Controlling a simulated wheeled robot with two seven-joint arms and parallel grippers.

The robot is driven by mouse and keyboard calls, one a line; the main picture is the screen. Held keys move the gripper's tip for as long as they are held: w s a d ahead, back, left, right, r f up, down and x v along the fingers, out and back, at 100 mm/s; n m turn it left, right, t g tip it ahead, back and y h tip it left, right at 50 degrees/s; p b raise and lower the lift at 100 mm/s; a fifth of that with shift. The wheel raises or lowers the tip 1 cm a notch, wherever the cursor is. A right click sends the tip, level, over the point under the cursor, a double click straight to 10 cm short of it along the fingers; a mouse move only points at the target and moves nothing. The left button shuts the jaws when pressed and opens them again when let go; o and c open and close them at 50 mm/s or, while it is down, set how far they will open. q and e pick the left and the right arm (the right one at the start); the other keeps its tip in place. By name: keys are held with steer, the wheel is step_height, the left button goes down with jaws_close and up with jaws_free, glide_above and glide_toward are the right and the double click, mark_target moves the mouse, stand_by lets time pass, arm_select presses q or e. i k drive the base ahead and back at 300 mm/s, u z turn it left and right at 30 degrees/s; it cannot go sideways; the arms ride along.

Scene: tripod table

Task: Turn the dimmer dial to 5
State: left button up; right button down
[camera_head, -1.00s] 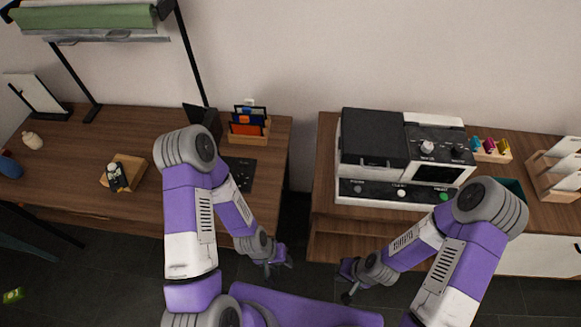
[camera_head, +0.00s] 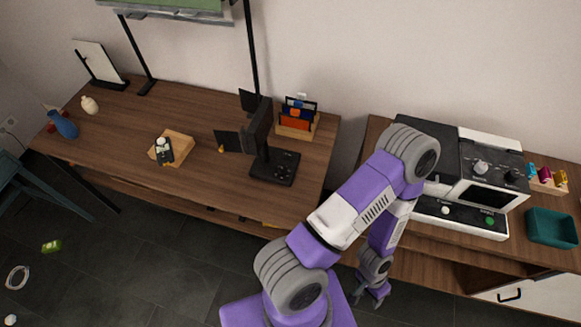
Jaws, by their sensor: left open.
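Several things carry knobs, and I cannot tell which is the dimmer dial; no numbers are readable. A small black device with a pale round knob (camera_head: 161,142) stands on a wooden block (camera_head: 178,149) on the left table. A black stand (camera_head: 274,168) has small dark controls on its base. The black and white machine on the right table has a silvery knob (camera_head: 481,167) and a dark knob on top. My left gripper (camera_head: 373,297) is open and empty, low in front of the right table, apart from all of these. My right gripper is out of view.
The left table (camera_head: 110,135) also holds a blue vase (camera_head: 64,124), a white vase and a wooden file holder (camera_head: 296,125). A teal tray (camera_head: 551,228) sits on the right table. My left arm covers part of the machine. The left table's front is mostly clear.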

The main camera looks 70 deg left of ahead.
mark_target(282, 169)
steer(key=k, duration=0.4)
steer(key=u, duration=0.9)
